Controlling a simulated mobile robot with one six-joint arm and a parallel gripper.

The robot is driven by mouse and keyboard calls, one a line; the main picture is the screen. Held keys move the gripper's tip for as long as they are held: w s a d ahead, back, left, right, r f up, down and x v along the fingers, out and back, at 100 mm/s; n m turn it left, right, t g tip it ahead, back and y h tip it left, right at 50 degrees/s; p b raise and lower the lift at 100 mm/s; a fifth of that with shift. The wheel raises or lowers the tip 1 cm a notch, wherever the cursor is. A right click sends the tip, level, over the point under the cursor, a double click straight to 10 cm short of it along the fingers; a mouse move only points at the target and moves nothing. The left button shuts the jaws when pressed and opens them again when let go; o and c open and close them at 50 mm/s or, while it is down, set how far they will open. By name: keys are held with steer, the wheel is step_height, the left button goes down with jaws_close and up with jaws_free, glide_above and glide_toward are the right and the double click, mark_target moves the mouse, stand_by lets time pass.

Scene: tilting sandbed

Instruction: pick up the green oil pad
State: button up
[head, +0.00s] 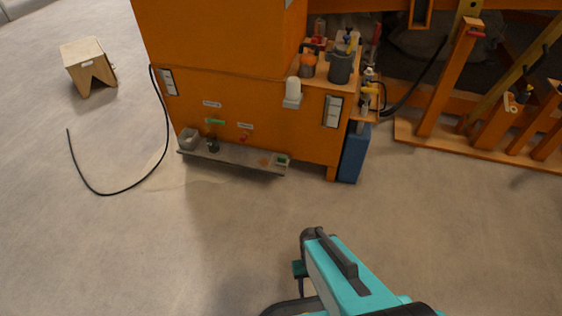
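A small green item (282,160) sits at the right end of the grey shelf (235,156) on the front of the orange machine. It may be the green oil pad, but it is too small to tell for sure. My turquoise arm reaches in from the bottom of the head view. A small dark teal part, perhaps of my gripper (299,269), shows at its end, above bare floor and apart from the shelf. The arm hides most of the gripper, so its fingers and any contents cannot be made out.
The shelf also holds a grey box (189,139), a dark small item (212,144) and a flat orange-brown piece (263,162). A black cable (128,190) curls on the floor at left. A wooden stool (87,64) stands beyond it. Floor before the shelf is clear.

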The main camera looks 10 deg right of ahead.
steer(key=shift+r, duration=0.1)
stand_by(0.3)
step_height(320, 180, up, 18)
steer(key=s+p, duration=0.1)
steer(key=p, duration=1.7)
steer(key=shift+d+r+g, duration=0.15)
steer(key=shift+r+g, duration=0.05)
steer(key=shift+g, duration=0.1)
steer(key=c, duration=0.4)
